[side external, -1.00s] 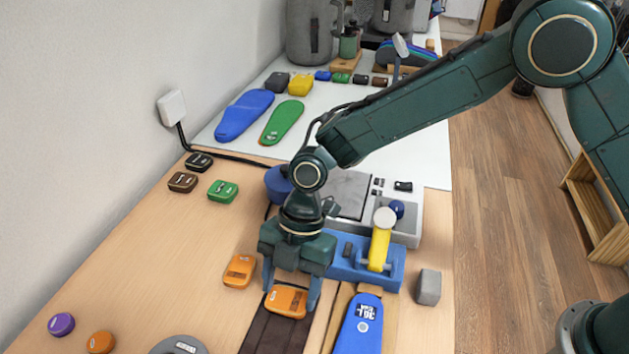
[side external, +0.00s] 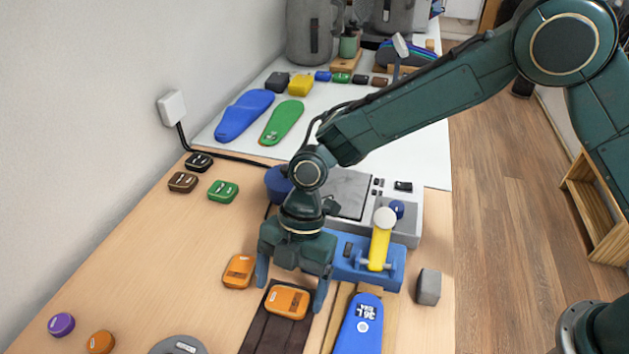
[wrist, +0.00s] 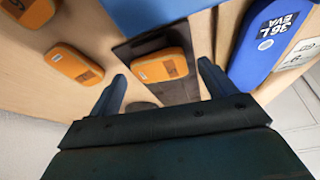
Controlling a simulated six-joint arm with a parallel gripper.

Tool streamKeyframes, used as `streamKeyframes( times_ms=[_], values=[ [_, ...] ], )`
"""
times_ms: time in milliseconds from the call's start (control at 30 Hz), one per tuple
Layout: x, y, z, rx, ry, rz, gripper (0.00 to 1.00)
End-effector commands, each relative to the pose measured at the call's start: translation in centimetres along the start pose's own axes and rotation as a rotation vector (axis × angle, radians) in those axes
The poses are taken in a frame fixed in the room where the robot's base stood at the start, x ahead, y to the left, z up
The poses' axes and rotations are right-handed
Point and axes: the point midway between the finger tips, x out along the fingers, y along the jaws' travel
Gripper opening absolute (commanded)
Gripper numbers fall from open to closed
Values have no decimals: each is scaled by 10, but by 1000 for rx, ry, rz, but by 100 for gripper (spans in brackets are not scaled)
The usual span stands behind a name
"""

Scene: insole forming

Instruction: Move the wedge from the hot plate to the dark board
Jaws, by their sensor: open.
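The orange wedge (side external: 287,301) lies flat on the dark board (side external: 262,335) near the front of the table. In the wrist view the orange wedge (wrist: 160,66) also rests on the dark board (wrist: 176,92). My gripper (side external: 291,287) is open, with one finger on each side of this wedge and visible gaps to it. In the wrist view my gripper (wrist: 162,74) has its two fingers spread wide. The grey hot plate (side external: 352,190) stands behind the gripper, partly hidden by my arm; no wedge shows on its visible part.
A second orange block (side external: 239,271) lies left of the board. A blue insole (side external: 360,325) lies to the right, beside a grey block (side external: 428,287). A blue clamp with a yellow lever (side external: 380,248) stands behind. The table's left middle is mostly clear.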

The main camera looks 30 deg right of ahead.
Motion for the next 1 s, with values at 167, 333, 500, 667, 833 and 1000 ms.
streamKeyframes(
  times_ms=[167,333,500,667,833,1000],
  values=[
    [-18,1,0,1,0,4,83],
    [-43,1,0,0,0,6,83],
    [-71,1,1,0,0,5,83],
    [-95,1,1,0,0,4,83],
    [-111,0,0,0,0,2,83],
    [-118,0,0,0,1,2,83]
  ],
)
